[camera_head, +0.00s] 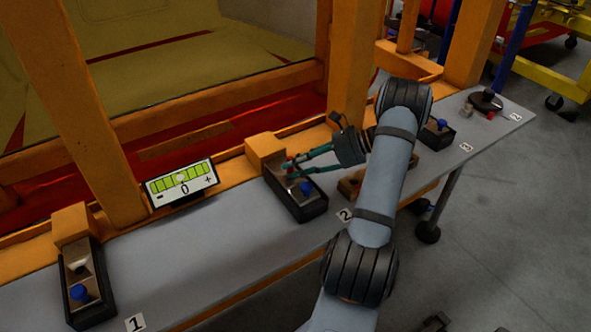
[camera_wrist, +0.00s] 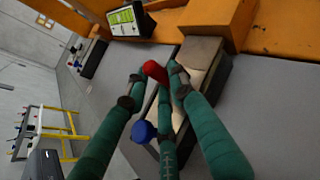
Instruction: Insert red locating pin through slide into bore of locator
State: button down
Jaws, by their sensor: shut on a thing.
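In the head view my gripper (camera_head: 288,167) reaches in from the right, over the locator (camera_head: 312,212) by label 2. The locator is a dark box with a pale metal slide (camera_wrist: 197,62) on top. A blue knob (camera_head: 306,188) stands at its near end and also shows in the wrist view (camera_wrist: 142,131). The bore is hidden, and I cannot tell whether the pin's lower end is in it.
An orange block (camera_head: 265,151) adjoins the locator's far end. A level display (camera_head: 181,181) reading 0 stands left of it. Similar locators stand at the left (camera_head: 89,306) and the right (camera_head: 437,135) of the grey table (camera_head: 225,225). An orange frame runs behind.

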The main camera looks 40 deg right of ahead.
jog(key=shift+r, duration=0.1)
jog(key=shift+f, duration=0.2)
jog(key=c, duration=1.5)
grip_release()
jog(key=shift+r, duration=0.25)
jog(key=shift+s+d, duration=0.2)
jog(key=shift+d, duration=0.1)
jog(key=b+v, duration=0.2)
jog(key=v, duration=0.9)
jog(key=shift+s+r, duration=0.1)
jog(key=shift+r, duration=0.1)
